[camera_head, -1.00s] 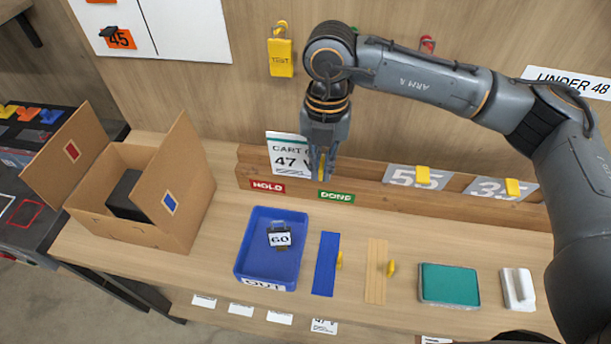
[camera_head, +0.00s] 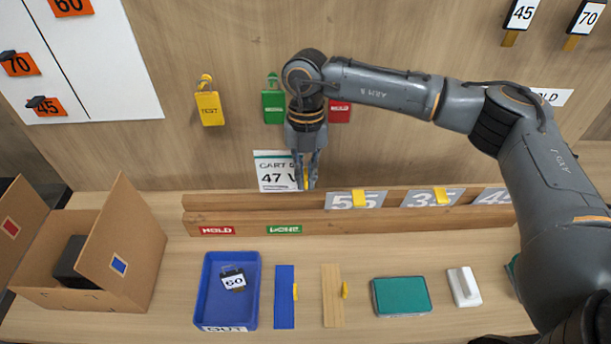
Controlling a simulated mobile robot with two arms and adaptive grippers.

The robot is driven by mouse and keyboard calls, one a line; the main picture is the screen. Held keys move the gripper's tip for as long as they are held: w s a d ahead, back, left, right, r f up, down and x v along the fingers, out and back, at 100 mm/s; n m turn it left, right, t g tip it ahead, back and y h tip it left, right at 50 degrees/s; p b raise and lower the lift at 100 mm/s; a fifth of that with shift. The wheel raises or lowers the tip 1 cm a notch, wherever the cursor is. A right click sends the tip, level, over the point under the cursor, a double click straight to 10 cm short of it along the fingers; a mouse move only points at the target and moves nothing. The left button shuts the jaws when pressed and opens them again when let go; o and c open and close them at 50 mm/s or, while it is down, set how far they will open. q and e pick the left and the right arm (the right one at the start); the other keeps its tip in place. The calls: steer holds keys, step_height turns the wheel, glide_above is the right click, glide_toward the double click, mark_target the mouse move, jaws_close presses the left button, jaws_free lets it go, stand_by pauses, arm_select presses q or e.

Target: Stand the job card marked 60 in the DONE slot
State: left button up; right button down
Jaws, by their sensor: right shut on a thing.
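My right gripper (camera_head: 306,184) is shut on a yellow tab at the right edge of a white job card (camera_head: 274,175) with a green top band. The card reads "CART" and "47 V"; the number after CART is partly hidden by the gripper. It is upright; its lower edge shows just above the back of the wooden rack (camera_head: 250,215). The green DONE label (camera_head: 284,230) is on the rack's front, below the card; the red HOLD label (camera_head: 217,230) is left of it. Any contact between card and rack is unclear. My left gripper is out of view.
Grey plates marked 55 (camera_head: 340,201) and 35 (camera_head: 415,199) with yellow tabs stand along the rack to the right. A blue OUT tray (camera_head: 204,300) holds a small tag marked 60 (camera_head: 233,281). An open cardboard box (camera_head: 135,240) stands left.

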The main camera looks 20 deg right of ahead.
steer(key=shift+f+b, duration=1.95)
steer(key=shift+f, duration=0.9)
steer(key=shift+f, duration=0.25)
steer(key=shift+f+b, duration=1.3)
steer(key=shift+f, duration=0.05)
steer(key=c, duration=0.9)
jaws_free()
